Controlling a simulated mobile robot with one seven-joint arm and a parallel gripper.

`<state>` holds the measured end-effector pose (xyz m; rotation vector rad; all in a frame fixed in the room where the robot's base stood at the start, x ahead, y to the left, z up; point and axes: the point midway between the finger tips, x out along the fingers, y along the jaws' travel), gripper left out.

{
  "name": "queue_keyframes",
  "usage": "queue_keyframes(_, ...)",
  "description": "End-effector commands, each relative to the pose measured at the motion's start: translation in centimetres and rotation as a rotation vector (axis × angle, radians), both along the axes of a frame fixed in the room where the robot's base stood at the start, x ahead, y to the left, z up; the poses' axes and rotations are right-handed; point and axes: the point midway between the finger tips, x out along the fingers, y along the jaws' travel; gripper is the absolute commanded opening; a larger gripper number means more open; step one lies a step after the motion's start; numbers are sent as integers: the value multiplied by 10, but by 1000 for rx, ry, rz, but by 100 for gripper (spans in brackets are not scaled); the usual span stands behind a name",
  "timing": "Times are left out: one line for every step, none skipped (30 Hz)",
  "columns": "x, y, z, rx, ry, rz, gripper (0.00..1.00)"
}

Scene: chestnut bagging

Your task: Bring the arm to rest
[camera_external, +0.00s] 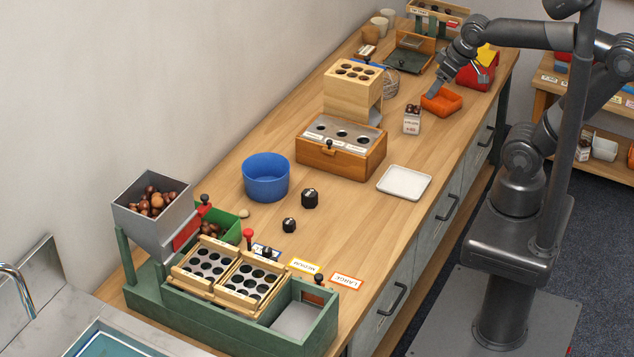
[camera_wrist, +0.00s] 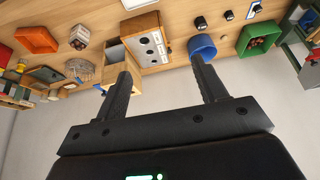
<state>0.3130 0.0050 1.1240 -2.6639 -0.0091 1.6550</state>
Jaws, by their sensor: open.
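My arm reaches in from the right over the far end of the workbench. My gripper (camera_external: 433,90) appears beside the orange tray (camera_external: 441,102) in the external view, but its height is hard to judge. In the wrist view my gripper (camera_wrist: 160,72) shows two black fingers spread wide with nothing between them. That view is upside down and looks back along the bench. The orange tray (camera_wrist: 36,38) shows there at the upper left, clear of the fingers. My gripper is open and empty.
A red bin (camera_external: 478,72), a small printed carton (camera_external: 411,121) and a wooden tower (camera_external: 352,98) stand near the arm. A wooden box (camera_external: 340,158), blue bowl (camera_external: 266,181), white tray (camera_external: 404,184) and green sorting station (camera_external: 190,310) lie nearer. Bare wood surrounds the white tray.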

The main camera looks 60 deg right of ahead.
Motion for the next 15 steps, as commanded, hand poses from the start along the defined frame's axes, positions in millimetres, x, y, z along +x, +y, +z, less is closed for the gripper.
queue_keyframes(-8,-2,0,-2,-14,-2,65)
queue_keyframes(-12,-3,-1,-4,-19,-2,65)
queue_keyframes(-16,-3,-1,-4,-25,-2,65)
queue_keyframes(-18,-4,-2,-5,-28,-3,65)
queue_keyframes(-20,-4,-2,-6,-30,-3,65)
queue_keyframes(-22,-5,-3,-8,-32,-3,65)
queue_keyframes(-23,-5,-3,-8,-33,-3,65)
queue_keyframes(-23,-5,-3,-8,-33,-3,65)
queue_keyframes(-23,-5,-3,-8,-33,-2,65)
queue_keyframes(-23,-5,-3,-8,-33,-2,65)
queue_keyframes(-23,-5,-3,-8,-33,-2,65)
queue_keyframes(-23,-5,-3,-8,-33,-2,65)
queue_keyframes(-23,-5,-3,-8,-33,-2,65)
queue_keyframes(-23,-5,-3,-8,-33,-2,65)
queue_keyframes(-23,-5,-3,-8,-33,-2,65)
